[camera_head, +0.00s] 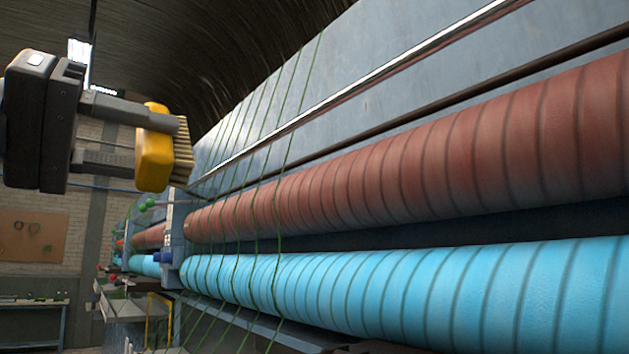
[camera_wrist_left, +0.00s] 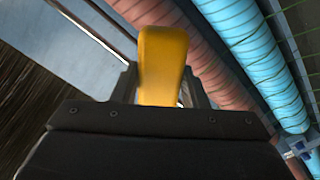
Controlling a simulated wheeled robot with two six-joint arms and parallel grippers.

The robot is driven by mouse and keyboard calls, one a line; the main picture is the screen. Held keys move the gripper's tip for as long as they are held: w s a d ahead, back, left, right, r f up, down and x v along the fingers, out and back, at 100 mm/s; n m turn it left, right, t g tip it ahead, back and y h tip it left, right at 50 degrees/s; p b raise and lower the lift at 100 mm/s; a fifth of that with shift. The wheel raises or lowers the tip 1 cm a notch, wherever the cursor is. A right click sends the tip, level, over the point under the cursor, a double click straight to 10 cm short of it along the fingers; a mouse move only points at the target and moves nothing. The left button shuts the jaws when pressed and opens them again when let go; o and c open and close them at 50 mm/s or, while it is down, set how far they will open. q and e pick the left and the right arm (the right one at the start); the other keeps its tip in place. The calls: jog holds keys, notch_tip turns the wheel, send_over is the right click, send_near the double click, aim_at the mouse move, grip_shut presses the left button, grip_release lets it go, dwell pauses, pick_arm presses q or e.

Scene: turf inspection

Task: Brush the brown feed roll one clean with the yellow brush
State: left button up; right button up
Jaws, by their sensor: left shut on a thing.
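The brown feed roll (camera_head: 440,160) runs from the right edge back toward the left in the head view, with dark spiral bands on it. It also shows in the left wrist view (camera_wrist_left: 205,62). My left gripper (camera_head: 140,140) is shut on the yellow brush (camera_head: 153,150), whose pale bristles point right. The bristles are near the far left end of the brown roll, and the picture shows no clear contact. In the left wrist view the yellow brush (camera_wrist_left: 162,65) stands between the fingers. My right gripper is in neither view.
A light blue roll (camera_head: 430,290) lies below the brown roll. Several green yarns (camera_head: 275,190) hang across both rolls. A grey metal panel (camera_head: 370,80) rises behind. A grey bracket (camera_head: 173,240) stands at the rolls' left. A workbench (camera_head: 35,318) stands far left.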

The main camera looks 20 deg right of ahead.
pick_arm(q)
jog(key=b+v, duration=0.1)
jog(key=v, duration=0.7)
jog(key=shift+a, duration=0.4)
jog(key=shift+s+d, duration=0.1)
